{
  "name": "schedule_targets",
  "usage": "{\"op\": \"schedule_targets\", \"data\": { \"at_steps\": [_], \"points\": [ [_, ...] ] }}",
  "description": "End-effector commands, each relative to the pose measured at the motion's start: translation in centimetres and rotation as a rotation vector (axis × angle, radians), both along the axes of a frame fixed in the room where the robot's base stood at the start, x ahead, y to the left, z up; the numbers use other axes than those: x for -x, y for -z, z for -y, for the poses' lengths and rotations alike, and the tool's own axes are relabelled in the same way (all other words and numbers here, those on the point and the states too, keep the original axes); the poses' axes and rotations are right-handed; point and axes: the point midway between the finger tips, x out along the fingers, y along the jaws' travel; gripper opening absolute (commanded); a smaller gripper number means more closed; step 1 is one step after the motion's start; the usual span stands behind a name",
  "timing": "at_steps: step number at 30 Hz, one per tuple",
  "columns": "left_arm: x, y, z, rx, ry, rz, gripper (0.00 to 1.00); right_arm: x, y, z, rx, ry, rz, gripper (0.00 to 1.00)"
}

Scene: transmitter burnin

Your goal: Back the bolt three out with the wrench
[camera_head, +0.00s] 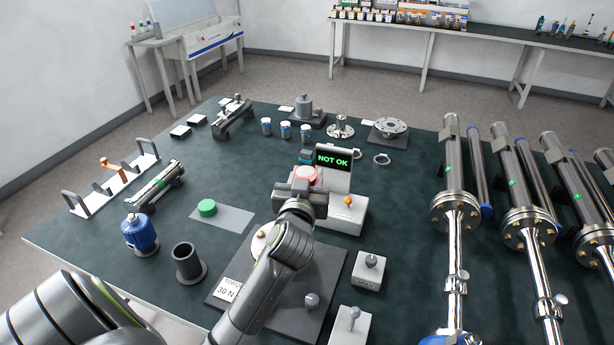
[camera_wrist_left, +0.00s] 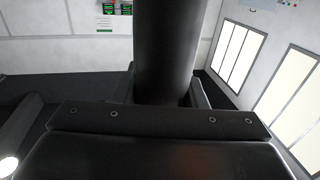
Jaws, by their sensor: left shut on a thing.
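My left gripper (camera_head: 301,188) is above the far part of a dark base plate (camera_head: 326,272), in front of the "NOT OK" display. In the left wrist view it is shut on a dark round shaft (camera_wrist_left: 168,50). This may be the wrench's handle; its working end is hidden. A red-rimmed round piece (camera_head: 307,173) shows just beyond the gripper, and I cannot tell if it is held. A pale disc (camera_head: 257,246) with a brass-coloured bolt head (camera_head: 262,234) is partly hidden behind my forearm. I cannot tell which bolt is number three. My right gripper is out of view.
The display unit (camera_head: 344,218) stands right of the gripper. Small switch boxes (camera_head: 369,273) stand right of the plate. A dark cup (camera_head: 187,265) and blue jar (camera_head: 139,236) stand at left. Large steel tubes (camera_head: 455,215) fill the right. Open table lies beyond the green knob (camera_head: 207,208).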

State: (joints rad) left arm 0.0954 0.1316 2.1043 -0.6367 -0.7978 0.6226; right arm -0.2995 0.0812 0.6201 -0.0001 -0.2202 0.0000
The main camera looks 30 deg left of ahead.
Motion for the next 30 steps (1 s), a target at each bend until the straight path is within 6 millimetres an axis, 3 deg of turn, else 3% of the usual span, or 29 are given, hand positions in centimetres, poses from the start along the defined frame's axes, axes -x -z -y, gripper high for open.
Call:
{"op": "schedule_targets", "data": {
  "at_steps": [30],
  "points": [
    [0.00,0.59,0.02,-0.001,0.001,0.004,0.13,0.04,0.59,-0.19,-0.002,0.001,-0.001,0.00]
  ]
}}
